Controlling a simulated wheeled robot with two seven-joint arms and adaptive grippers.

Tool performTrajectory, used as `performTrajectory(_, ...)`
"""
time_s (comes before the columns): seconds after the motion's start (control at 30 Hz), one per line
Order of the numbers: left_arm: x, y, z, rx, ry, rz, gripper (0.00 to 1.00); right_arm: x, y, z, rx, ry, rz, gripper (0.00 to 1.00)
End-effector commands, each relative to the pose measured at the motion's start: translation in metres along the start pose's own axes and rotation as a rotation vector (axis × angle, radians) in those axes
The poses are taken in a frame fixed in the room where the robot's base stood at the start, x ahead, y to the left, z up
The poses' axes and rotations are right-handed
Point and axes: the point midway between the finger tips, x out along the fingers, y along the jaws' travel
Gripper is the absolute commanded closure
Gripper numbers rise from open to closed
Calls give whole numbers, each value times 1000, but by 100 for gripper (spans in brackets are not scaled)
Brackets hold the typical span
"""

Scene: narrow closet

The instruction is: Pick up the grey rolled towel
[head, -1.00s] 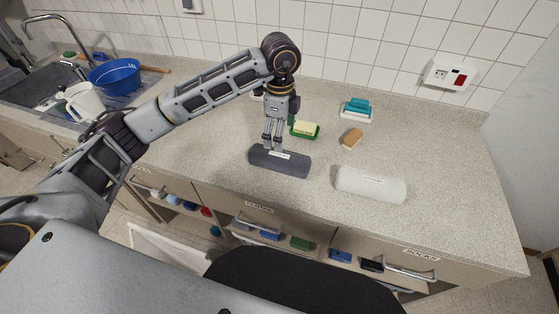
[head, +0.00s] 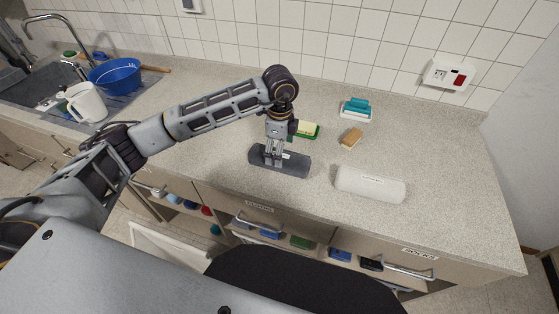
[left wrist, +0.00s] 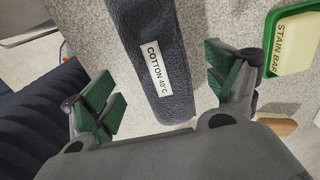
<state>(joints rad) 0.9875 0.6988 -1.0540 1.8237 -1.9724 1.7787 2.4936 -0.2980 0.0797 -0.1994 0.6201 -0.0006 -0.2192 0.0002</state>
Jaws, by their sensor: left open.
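The dark grey rolled towel (head: 297,164) lies on the speckled counter in the head view. In the left wrist view the grey towel (left wrist: 145,25) has a white label reading "COTTON 40°C" and runs between the fingers. My left gripper (head: 273,162) points down at the towel, with its fingertips around the towel's sides. In the left wrist view the left gripper (left wrist: 165,92) is open, one green-padded finger on each side of the towel, with gaps between pads and towel. My right gripper is not in view.
A white rolled towel (head: 370,184) lies to the right. A stain bar in a green dish (head: 310,131), a brown-and-white block (head: 351,138) and a teal brush on a white dish (head: 356,109) stand behind. A blue basin (head: 115,75) and white jug (head: 85,102) are at the sink.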

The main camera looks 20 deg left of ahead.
Motion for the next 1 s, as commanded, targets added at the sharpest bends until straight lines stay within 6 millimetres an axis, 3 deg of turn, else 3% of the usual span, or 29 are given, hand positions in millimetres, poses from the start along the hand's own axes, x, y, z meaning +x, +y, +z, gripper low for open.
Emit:
performTrajectory(0.3,23,0,1,0,0,3,12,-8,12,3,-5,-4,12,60)
performTrajectory(0.57,48,0,1,0,-1,2,12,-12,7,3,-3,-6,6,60)
performTrajectory(0.8,52,-1,1,0,0,0,12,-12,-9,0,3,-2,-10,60)
performTrajectory(1.0,52,0,1,0,0,0,12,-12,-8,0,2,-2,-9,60)
